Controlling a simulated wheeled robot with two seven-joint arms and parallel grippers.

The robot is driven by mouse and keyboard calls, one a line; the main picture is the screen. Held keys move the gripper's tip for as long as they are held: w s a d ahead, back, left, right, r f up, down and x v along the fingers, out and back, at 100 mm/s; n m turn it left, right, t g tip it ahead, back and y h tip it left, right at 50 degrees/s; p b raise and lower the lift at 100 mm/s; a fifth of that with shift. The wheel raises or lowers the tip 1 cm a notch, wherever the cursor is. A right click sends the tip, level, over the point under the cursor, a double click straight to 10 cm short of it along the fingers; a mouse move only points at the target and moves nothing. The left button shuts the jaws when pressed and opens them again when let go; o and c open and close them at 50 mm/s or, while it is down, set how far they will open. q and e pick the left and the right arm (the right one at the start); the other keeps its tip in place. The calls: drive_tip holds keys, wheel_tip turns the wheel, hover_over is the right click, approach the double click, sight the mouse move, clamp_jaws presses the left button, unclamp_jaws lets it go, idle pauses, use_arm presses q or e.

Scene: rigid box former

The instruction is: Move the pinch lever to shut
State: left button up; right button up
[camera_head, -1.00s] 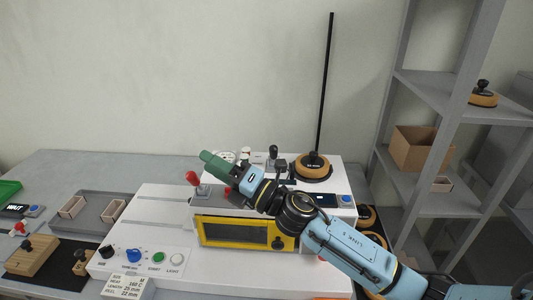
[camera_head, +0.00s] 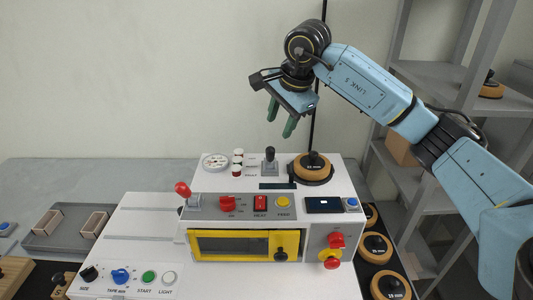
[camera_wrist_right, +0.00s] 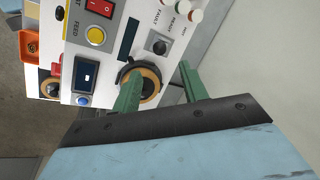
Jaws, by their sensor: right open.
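Two levers show on the white machine (camera_head: 340,271); I cannot read which is the pinch lever. A red-ball lever (camera_head: 183,189) stands at the left end of the control panel, its stem tilted left. A black-knobbed lever (camera_head: 270,155) stands upright on a grey base on the rear top; a black knob, likely this one, shows in the right wrist view (camera_wrist_right: 159,46). My right gripper (camera_head: 279,129) is open and empty, raised above the rear top, with green fingers pointing down. In the wrist view its fingers (camera_wrist_right: 160,68) appear over the tape spool area. My left gripper is out of view.
A red emergency knob (camera_head: 331,260) protrudes at front right. Grey shelves (camera_head: 425,75) stand at the right.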

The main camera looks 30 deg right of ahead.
sight(270, 148)
drive_tip(key=p+x, duration=0.1)
drive_tip(key=x, duration=1.1)
drive_tip(key=shift+a+f, duration=0.2)
drive_tip(key=shift+f, duration=0.1)
drive_tip(key=shift+c, duration=0.2)
clamp_jaws()
